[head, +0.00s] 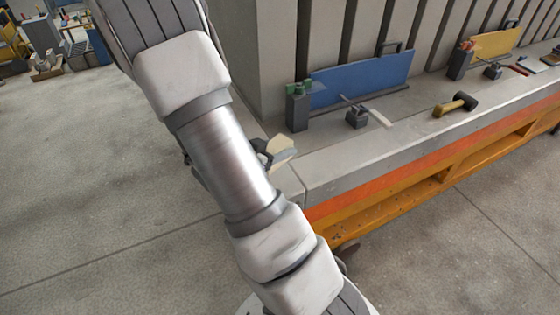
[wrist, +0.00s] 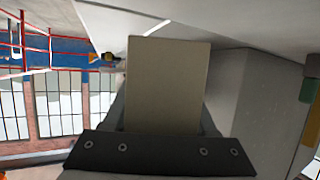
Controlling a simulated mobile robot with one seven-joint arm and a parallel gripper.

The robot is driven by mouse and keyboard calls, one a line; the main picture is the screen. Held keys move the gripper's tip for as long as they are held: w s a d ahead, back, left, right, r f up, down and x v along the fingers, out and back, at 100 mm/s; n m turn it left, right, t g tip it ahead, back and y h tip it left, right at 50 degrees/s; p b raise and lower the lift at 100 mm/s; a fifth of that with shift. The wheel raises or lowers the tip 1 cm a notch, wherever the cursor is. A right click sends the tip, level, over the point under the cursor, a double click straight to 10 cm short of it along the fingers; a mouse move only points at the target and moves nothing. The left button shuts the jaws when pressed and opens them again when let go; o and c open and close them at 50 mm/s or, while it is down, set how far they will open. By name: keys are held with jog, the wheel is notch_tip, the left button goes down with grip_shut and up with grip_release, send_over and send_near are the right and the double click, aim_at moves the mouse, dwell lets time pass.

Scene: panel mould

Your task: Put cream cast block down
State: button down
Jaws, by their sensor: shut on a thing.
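The cream cast block (head: 281,144) shows in the head view just right of my forearm, by the near left end of the grey ledge. In the wrist view the cream cast block (wrist: 168,85) fills the middle as a flat tan face between the two fingers. My gripper (wrist: 165,122) is shut on it. In the head view my gripper (head: 264,152) is mostly hidden behind my own arm, with only a dark part showing. I cannot tell whether the block touches the ledge below it.
The grey ledge (head: 330,170) runs right above an orange frame (head: 420,185). On it stand a dark holder with green tops (head: 297,108), a blue panel (head: 365,78), a small dark tool block (head: 357,117) and a mallet (head: 456,105). Its front strip is mostly bare.

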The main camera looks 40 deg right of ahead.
jog(key=shift+f+b, duration=0.65)
jog(key=shift+f, duration=1.35)
jog(key=shift+f, duration=0.1)
jog(key=shift+c, duration=1)
grip_release()
jog(key=shift+f, duration=0.1)
